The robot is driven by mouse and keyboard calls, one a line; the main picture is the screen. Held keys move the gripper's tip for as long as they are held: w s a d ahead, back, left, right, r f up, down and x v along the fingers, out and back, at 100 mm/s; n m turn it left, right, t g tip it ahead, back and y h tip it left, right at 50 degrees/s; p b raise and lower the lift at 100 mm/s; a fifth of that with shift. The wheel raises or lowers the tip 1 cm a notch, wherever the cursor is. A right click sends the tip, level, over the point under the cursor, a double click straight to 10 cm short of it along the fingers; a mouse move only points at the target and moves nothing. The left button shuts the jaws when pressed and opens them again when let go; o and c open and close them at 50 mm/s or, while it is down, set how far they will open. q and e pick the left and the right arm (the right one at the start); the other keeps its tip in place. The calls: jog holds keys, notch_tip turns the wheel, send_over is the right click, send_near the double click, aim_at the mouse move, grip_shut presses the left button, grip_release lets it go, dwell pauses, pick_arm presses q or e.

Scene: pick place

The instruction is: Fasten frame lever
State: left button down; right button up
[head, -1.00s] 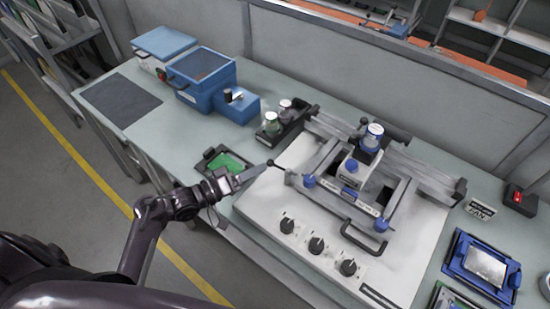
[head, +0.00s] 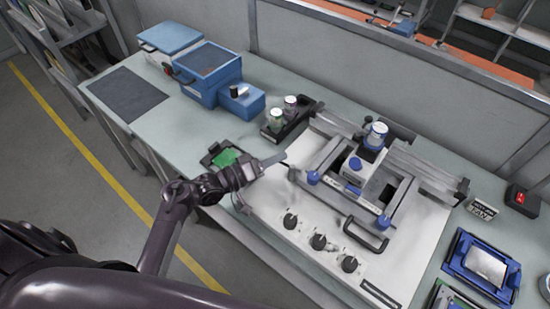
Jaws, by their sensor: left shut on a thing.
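The metal frame (head: 345,200) with blue corner knobs lies on the white fixture plate (head: 268,205). The frame lever is at the frame's left corner; its black ball end is hidden behind my left gripper (head: 273,160). My left gripper is shut on the lever at that corner, with its arm coming in from the lower left. How the fingers sit around the lever is too small to tell. My right gripper is not in view.
A black tray with a green board (head: 226,158) lies beside my left wrist. A black holder with bottles (head: 287,121) stands behind it. Blue boxes (head: 207,75) are at the back left. Three black dials (head: 318,242) and a black handle (head: 364,236) are on the plate's front.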

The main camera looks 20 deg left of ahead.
pick_arm(q)
jog(key=shift+w+f+m+g+h+b, duration=0.2)
jog(key=shift+w+m+g+h+b, duration=0.25)
jog(key=shift+m+g+h+b, duration=0.5)
jog(key=shift+w+d+r+m+g+h+b, duration=0.1)
jog(key=shift+m+g+h+b, duration=0.25)
jog(key=shift+g, duration=0.1)
jog(key=shift+r, duration=0.1)
jog(key=c, duration=1.3)
grip_release()
jog(key=shift+c, duration=0.2)
